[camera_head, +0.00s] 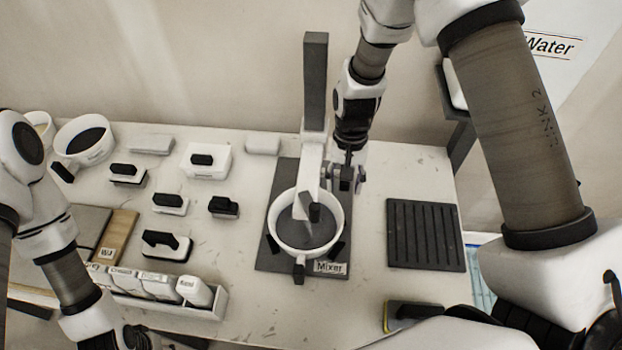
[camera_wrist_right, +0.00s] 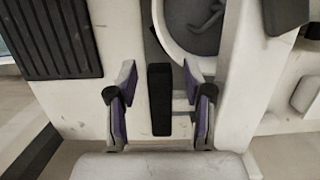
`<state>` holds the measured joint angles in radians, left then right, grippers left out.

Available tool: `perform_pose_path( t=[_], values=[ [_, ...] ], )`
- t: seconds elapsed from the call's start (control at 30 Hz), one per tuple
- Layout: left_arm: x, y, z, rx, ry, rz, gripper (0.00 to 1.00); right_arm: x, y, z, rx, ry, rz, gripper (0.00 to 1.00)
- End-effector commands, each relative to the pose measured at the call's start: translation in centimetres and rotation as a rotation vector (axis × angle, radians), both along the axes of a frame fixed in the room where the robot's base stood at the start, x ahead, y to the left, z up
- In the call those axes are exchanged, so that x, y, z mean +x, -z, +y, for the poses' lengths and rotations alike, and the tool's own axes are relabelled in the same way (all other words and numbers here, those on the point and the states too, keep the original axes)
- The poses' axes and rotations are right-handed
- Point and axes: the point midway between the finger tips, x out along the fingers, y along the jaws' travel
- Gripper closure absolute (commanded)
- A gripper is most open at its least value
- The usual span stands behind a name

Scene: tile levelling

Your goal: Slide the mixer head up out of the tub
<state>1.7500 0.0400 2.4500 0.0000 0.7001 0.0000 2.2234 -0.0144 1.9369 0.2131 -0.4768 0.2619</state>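The mixer has a dark base plate (camera_head: 335,250) labelled "Mixer", a tall grey post (camera_head: 315,85) and a white mixer head (camera_head: 309,165) on that post. The head's lower end reaches down into the round white tub (camera_head: 275,238), which shows grey inside. The tub also shows at the top of the right wrist view (camera_wrist_right: 172,38). My right gripper (camera_head: 346,178) is beside the head, right of the post. In the right wrist view its fingers (camera_wrist_right: 160,76) are apart, with a dark bar-shaped handle (camera_wrist_right: 160,105) between them and gaps on both sides. My left gripper (camera_head: 135,338) is partly cut off at the lower left.
A dark ribbed mat (camera_head: 426,236) lies right of the mixer. Several dark-handled tools, including one on a white block (camera_head: 207,162), stand to the left. A white rack (camera_head: 205,308) of labelled containers is at the front left. A bucket (camera_head: 84,138) stands at the back left.

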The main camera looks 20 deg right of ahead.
Motion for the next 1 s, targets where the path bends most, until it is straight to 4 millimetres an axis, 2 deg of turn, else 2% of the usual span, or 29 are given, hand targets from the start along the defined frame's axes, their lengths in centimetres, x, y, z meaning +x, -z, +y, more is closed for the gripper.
perform_pose_path(
  t=[0.07, 0.1, 0.2, 0.43, 1.0],
  values=[
    [0.0, 0.0, 0.0, 0.0, 0.0, 0.0, 0.6, 0.0, -0.1, 0.0, 0.0, 0.0, -0.001, 0.53],
    [0.0, 0.0, 0.0, 0.0, 0.0, 0.0, 0.6, 0.0, -0.1, 0.0, 0.0, 0.0, -0.001, 0.67],
    [0.0, 0.0, 0.0, 0.0, 0.0, 0.0, 0.6, 0.0, -0.1, 0.0, 0.0, 0.0, -0.001, 1.0],
    [0.0, -0.3, 0.0, 0.0, 0.0, 0.0, 0.6, 0.0, -0.4, 0.0, 0.0, 0.0, -0.001, 1.0],
    [0.0, -4.6, 0.0, 0.0, 0.0, 0.0, 0.6, 0.1, -5.1, 0.0, 0.0, 0.0, -0.004, 1.0]
  ],
)
